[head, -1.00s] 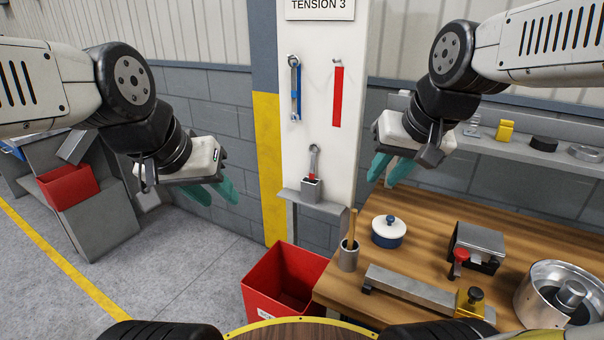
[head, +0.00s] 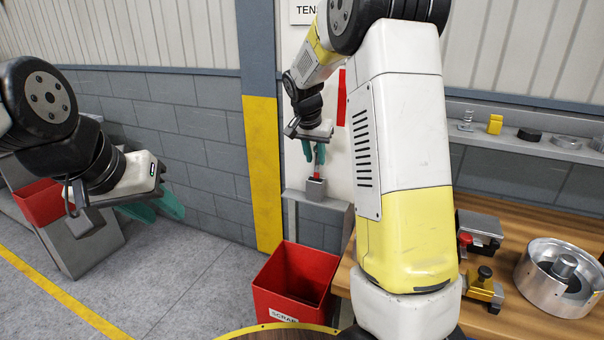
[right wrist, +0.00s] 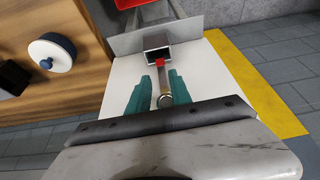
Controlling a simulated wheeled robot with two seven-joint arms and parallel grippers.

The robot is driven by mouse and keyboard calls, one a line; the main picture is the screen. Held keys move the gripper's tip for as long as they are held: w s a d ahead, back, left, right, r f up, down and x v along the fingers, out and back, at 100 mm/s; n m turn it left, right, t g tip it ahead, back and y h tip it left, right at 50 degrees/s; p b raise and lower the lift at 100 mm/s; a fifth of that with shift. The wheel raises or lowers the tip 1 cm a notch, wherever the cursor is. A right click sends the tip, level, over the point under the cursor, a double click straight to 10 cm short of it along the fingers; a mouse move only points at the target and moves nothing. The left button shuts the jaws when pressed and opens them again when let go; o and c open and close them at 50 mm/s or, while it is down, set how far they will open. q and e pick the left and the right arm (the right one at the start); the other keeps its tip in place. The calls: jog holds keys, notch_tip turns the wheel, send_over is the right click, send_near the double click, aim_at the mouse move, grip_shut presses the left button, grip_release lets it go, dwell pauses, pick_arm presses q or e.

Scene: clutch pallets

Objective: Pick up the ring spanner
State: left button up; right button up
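A metal spanner with a red band (head: 317,174) stands upright in a small grey holder (head: 316,188) on a shelf of the white post. Its shaft (right wrist: 163,84) also shows in the right wrist view, running from the holder's square mouth (right wrist: 157,43) to between my fingers. My right gripper (head: 314,152) is open, with its teal fingers on either side of the spanner's upper part; in the right wrist view (right wrist: 160,92) a gap shows beside the shaft. My left gripper (head: 160,207) is away on the left over the floor; its fingers look apart and empty.
A red strip (head: 341,98) hangs on the post beside my right arm. A red scrap bin (head: 295,280) stands below the shelf. The wooden bench (head: 520,230) on the right holds a metal drum (head: 560,278) and other parts. My right arm hides much of the bench and post.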

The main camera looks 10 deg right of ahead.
aim_at(316, 172)
jog(key=x, duration=0.5)
jog(key=shift+a+f, duration=0.25)
jog(key=shift+f, duration=0.2)
grip_shut()
